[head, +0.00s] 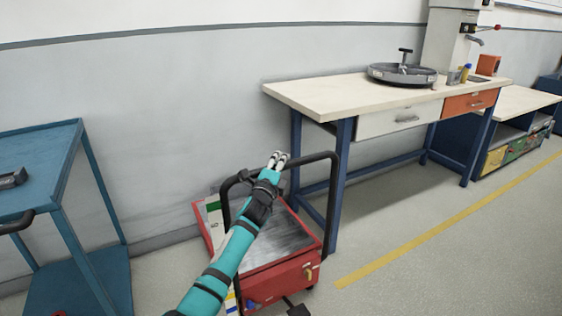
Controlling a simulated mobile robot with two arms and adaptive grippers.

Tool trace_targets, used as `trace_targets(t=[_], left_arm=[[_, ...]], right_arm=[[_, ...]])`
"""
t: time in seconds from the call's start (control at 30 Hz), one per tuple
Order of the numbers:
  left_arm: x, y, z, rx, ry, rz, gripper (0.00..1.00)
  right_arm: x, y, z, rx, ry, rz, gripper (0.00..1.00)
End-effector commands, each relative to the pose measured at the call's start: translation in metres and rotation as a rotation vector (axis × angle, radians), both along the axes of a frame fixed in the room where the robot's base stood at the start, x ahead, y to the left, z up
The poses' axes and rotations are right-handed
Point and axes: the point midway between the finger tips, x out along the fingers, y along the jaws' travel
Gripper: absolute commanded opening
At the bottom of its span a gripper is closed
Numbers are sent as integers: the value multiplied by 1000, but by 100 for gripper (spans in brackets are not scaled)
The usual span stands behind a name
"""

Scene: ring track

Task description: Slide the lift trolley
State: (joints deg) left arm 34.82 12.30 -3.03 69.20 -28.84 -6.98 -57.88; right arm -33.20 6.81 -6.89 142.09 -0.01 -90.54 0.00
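The lift trolley (282,243) is a low red cart with a worn grey metal top and a black tubular handle (334,190). It stands on the floor at the lower middle of the head view, by the wall and the workbench. My teal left arm reaches over it from below. My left gripper (278,160) is at the top bar of the handle, its two pale fingertips pointing up and close together. The gripper body hides part of the bar, so I cannot tell whether the fingers close on it. My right gripper is out of view.
A workbench (312,96) with blue legs stands close to the trolley's right, a round dark tray (402,75) on it. A blue shelf cart (42,160) stands at the left. Open floor with a yellow line (440,230) lies at the lower right.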

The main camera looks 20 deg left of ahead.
Motion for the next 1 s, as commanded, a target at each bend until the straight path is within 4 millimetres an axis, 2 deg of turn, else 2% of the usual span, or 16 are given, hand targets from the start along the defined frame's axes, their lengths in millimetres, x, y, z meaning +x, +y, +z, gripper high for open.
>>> trace_targets(t=[0.03,0.27,0.53,0.67,0.77,1.0], left_arm=[[-1,4,-14,-12,23,8,17],[-1,5,-14,-11,25,10,47],[-2,4,-14,-10,24,9,48],[-9,3,-15,-7,23,8,48],[-22,1,-15,-5,20,8,48],[-70,-5,-18,-2,14,6,48]], right_arm=[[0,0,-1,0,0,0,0],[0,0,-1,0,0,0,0],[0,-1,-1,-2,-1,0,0],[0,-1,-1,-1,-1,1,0],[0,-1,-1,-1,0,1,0],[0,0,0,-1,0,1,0]])
